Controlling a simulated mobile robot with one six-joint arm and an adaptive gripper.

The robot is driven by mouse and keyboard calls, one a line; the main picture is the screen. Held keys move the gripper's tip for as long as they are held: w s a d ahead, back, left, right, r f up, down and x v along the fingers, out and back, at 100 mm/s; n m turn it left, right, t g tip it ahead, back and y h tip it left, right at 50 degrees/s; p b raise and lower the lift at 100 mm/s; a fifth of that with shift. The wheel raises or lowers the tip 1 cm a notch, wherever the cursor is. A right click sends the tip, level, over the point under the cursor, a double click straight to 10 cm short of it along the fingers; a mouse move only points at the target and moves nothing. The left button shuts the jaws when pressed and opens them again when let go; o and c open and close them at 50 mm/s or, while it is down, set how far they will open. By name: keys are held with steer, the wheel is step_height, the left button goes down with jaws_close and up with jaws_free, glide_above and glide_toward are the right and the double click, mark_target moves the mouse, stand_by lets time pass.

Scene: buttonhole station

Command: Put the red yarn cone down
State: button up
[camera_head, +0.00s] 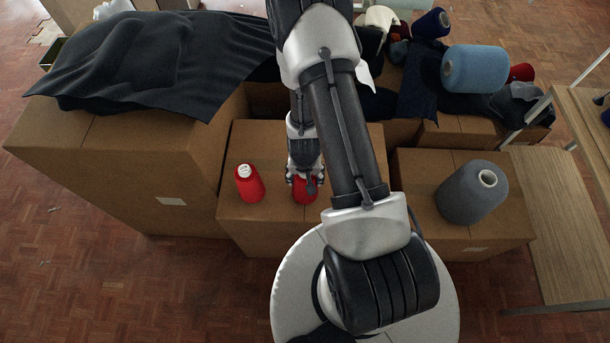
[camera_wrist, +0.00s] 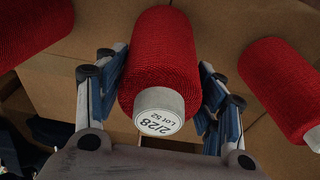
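A red yarn cone (camera_wrist: 165,62) with a pale end marked "2/28 Lot 52" sits between the two blue-padded fingers of my gripper (camera_wrist: 163,75) in the wrist view. The pads lie close against both its sides; my gripper looks shut on it. In the head view the cone (camera_head: 306,190) shows partly below my gripper (camera_head: 305,178), over the middle cardboard box (camera_head: 275,228). I cannot tell whether its base touches the box.
Another red cone (camera_head: 249,184) stands to the left on the same box; the wrist view shows red cones at left (camera_wrist: 30,30) and right (camera_wrist: 282,88). A grey cone (camera_head: 472,192) is on the right box. Dark cloth (camera_head: 160,60) covers the left box.

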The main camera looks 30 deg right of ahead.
steer(key=o, duration=0.3)
steer(key=shift+o, duration=0.2)
steer(key=shift+r, duration=0.1)
steer(key=r+p, duration=0.1)
steer(key=r, duration=0.3)
steer(key=s+r+p, duration=0.1)
steer(key=r+p, duration=0.1)
steer(key=r, duration=0.2)
steer(key=a+r+p, duration=0.1)
steer(key=r+p, duration=0.1)
steer(key=r, duration=0.2)
steer(key=shift+s, duration=0.2)
steer(key=w+a+r+n+t+y, duration=0.1)
steer(key=a+r+n, duration=0.15)
steer(key=r, duration=0.75)
steer(key=w+a+r+n+t, duration=0.1)
steer(key=a+r, duration=0.3)
steer(key=r, duration=0.6)
steer(key=s+a+r+n+t, duration=0.1)
steer(key=s+a+r+n, duration=0.2)
steer(key=s+r, duration=1.1)
steer(key=shift+a+v, duration=0.25)
steer(key=shift+v, duration=0.95)
steer(key=shift+w, duration=0.15)
